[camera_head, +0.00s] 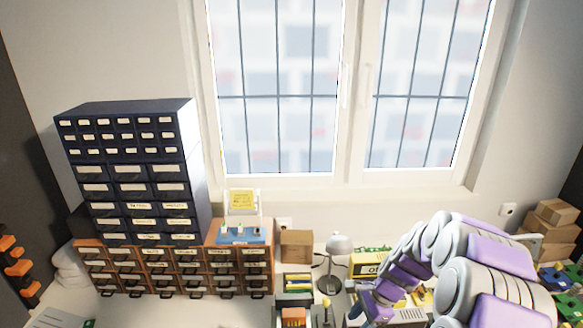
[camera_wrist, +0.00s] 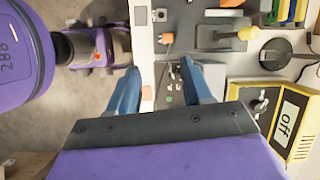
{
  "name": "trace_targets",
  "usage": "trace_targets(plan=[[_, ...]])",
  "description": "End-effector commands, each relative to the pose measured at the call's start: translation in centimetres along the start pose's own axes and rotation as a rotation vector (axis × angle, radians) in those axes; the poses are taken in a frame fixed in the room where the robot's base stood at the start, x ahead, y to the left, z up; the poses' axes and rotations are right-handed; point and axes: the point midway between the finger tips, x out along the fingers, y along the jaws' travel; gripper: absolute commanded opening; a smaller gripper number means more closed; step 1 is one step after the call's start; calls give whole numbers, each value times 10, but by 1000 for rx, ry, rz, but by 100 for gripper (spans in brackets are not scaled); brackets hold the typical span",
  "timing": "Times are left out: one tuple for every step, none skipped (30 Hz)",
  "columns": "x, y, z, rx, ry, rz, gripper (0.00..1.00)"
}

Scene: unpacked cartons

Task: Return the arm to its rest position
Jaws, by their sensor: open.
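My gripper (camera_wrist: 160,80) is open in the wrist view, with its two blue fingers apart and nothing seen between them. The fingers reach over the edge of the worktop (camera_wrist: 143,50), above or beside a grey device with small controls (camera_wrist: 180,93). I cannot tell whether they touch it. In the head view my purple and white arm (camera_head: 480,265) extends from the lower right, bent, toward the worktop near the lamp. The fingers cannot be made out there.
A desk lamp (camera_head: 338,262) and a yellow device reading "off" (camera_wrist: 287,118) are close to my gripper. A brown box (camera_head: 296,246) and drawer cabinets (camera_head: 135,170) stand farther left. Cartons (camera_head: 556,215) are stacked at right. Bare floor (camera_wrist: 60,115) shows beside the worktop.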

Motion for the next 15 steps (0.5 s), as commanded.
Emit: trace_targets(plan=[[-10, 5, 14, -62, 8, 2, 50], [-14, 10, 22, -103, 11, 10, 50], [-21, 18, 33, -158, 15, 21, 50], [-25, 24, 41, -200, 19, 30, 50], [-29, 30, 49, -240, 22, 40, 50], [-35, 38, 58, -294, 28, 51, 50], [-40, 44, 65, -335, 33, 57, 50], [-44, 50, 71, -375, 37, 66, 50], [-49, 59, 79, -427, 43, 77, 50], [-53, 67, 85, -465, 47, 85, 50], [-56, 74, 91, -502, 51, 97, 50], [-61, 84, 98, -554, 58, 110, 50], [-64, 92, 103, -592, 64, 119, 50], [-67, 100, 108, -629, 68, 130, 50], [-71, 111, 114, -677, 74, 143, 50]])
